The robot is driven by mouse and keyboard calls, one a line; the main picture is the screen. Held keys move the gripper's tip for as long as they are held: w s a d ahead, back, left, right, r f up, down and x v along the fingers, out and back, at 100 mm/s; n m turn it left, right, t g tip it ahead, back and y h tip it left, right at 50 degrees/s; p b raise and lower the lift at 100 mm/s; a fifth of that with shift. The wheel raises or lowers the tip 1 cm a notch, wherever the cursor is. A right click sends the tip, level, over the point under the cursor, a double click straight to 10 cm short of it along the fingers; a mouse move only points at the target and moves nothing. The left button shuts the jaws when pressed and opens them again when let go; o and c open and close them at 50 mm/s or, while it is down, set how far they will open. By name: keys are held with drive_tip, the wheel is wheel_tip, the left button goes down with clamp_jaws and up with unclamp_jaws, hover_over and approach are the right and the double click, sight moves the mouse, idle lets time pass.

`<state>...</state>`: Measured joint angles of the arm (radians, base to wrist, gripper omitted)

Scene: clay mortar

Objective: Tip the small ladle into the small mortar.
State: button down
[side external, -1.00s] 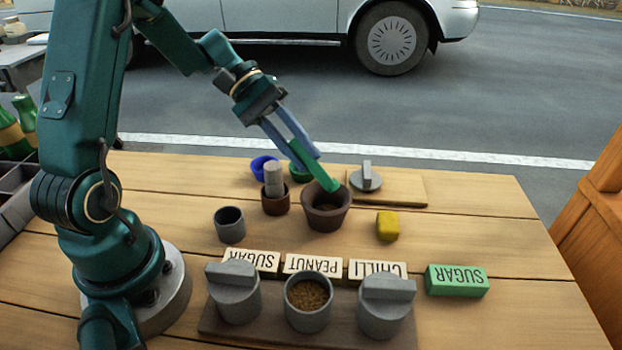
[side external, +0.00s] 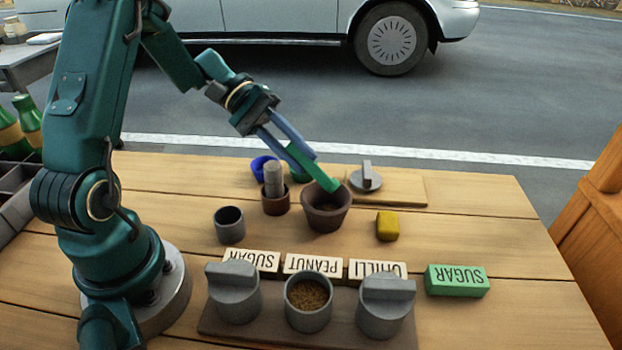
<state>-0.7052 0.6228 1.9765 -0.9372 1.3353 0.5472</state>
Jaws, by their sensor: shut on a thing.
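My gripper (side external: 297,152) has blue-grey fingers and is shut on a long green piece, the small ladle (side external: 314,167). The ladle slopes down to the right. Its lower end is at the back of the open brown mortar (side external: 325,219), over or just inside the rim; I cannot tell which. Something darker brown shows inside the mortar. A smaller brown pot (side external: 276,205) stands to its left with a grey pestle (side external: 273,180) upright in it. Whether the ladle's end holds anything is hidden.
A blue bowl (side external: 259,165) and a green bowl (side external: 298,176) stand behind. A grey cup (side external: 230,226), yellow block (side external: 387,226) and green SUGAR block (side external: 457,280) surround the mortar. In front are labels and grey jars, the middle one (side external: 308,315) open. A grey lid (side external: 366,180) lies back right.

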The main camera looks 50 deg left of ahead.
drive_tip(key=shift+s+a+f+y, duration=0.1)
drive_tip(key=shift+f+y, duration=0.1)
drive_tip(key=shift+y, duration=0.3)
drive_tip(key=shift+n+y, duration=0.3)
drive_tip(key=shift+y, duration=0.2)
drive_tip(key=r, duration=0.1)
drive_tip(key=d+r+y, duration=0.1)
drive_tip(key=shift+w+d+r+g+y, duration=0.3)
drive_tip(key=shift+w+g, duration=0.1)
drive_tip(key=d+r+y, duration=0.1)
drive_tip(key=d+r+g+y, duration=0.1)
drive_tip(key=y, duration=0.1)
drive_tip(key=shift+w+m+y, duration=0.2)
drive_tip(key=shift+m+y, duration=0.1)
drive_tip(key=shift+m, duration=0.1)
drive_tip(key=shift+w+d+r+g+y, duration=0.15)
drive_tip(key=shift+d+r+g+y, duration=0.35)
drive_tip(key=shift+y, duration=0.6)
drive_tip(key=shift+w+d+r+g+y, duration=0.2)
drive_tip(key=shift+d+r+y, duration=0.45)
drive_tip(key=shift+y, duration=0.45)
